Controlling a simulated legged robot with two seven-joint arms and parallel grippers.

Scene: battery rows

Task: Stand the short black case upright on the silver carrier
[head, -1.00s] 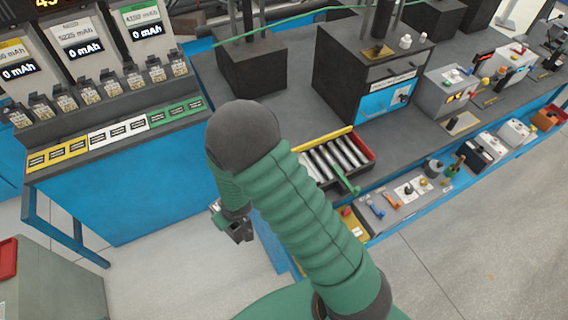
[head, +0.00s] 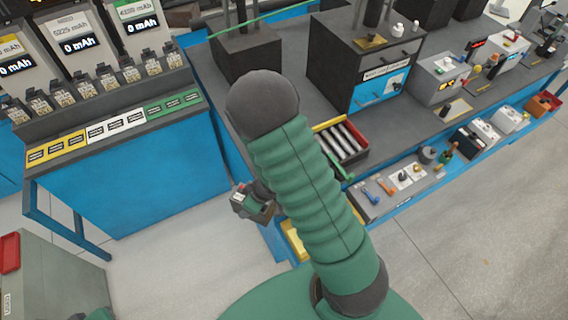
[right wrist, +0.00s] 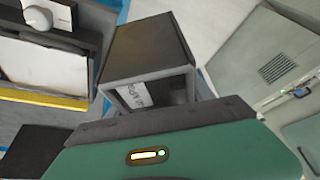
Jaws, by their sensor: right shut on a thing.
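My right gripper (head: 250,204) is out in front of the blue bench, partly hidden behind my green forearm in the head view. It is shut on a dark box-shaped case, which I take as the short black case (right wrist: 146,48). In the right wrist view the case's near end is open and shows a pale label inside. The fingertips' exact contact is hidden. The white-silver carrier (head: 118,130) lies on the left bench ledge between the yellow (head: 56,150) and green (head: 173,108) ones. The gripper is to its right, apart from it. My left gripper is not in view.
Several small labelled items (head: 85,88) stand in a row behind the carriers, below displays reading 0 mAh. A tray of silver cylinders (head: 342,138) sits on the right bench. A grey cabinet (head: 58,275) stands at lower left. Bare floor (head: 165,245) lies between.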

